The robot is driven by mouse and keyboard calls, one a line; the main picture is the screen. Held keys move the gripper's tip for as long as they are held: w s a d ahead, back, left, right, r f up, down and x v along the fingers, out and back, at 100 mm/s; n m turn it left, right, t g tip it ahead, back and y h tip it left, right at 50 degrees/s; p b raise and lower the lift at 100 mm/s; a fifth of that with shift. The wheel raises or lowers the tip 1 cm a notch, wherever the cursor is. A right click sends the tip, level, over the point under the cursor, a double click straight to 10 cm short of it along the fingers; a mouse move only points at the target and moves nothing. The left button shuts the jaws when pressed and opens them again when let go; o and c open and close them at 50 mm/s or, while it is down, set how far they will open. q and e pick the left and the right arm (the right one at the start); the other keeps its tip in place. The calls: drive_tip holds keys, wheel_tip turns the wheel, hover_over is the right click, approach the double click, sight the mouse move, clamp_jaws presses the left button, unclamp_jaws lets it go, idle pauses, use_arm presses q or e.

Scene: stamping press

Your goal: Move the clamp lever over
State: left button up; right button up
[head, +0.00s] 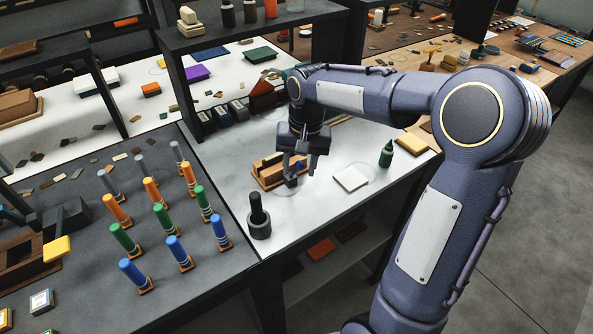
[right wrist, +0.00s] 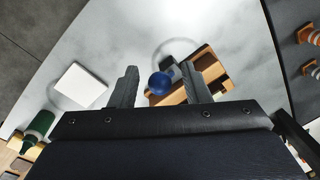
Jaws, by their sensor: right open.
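The clamp lever shows as a blue ball knob (right wrist: 160,84) in the right wrist view, beside a wooden fixture (right wrist: 207,58) on the white table. In the head view the wooden fixture (head: 265,172) sits under my right gripper, and the blue knob (head: 299,167) is partly hidden by the fingers. My right gripper (head: 298,170) points down and is open. In the wrist view the knob lies between the two fingers of the right gripper (right wrist: 158,86), with gaps on both sides. Whether the fingertips are level with the knob is unclear. My left gripper is not in view.
A white pad (head: 351,179) and a green bottle (head: 386,154) stand right of the fixture. A black stamp (head: 258,215) stands near the table's front left corner. Several coloured pegs (head: 175,250) stand on the grey table at left. A dark shelf (head: 240,38) rises behind.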

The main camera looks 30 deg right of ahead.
drive_tip(key=shift+a+f, duration=0.1)
drive_tip(key=shift+f, duration=1)
drive_tip(key=shift+c, duration=0.3)
clamp_jaws()
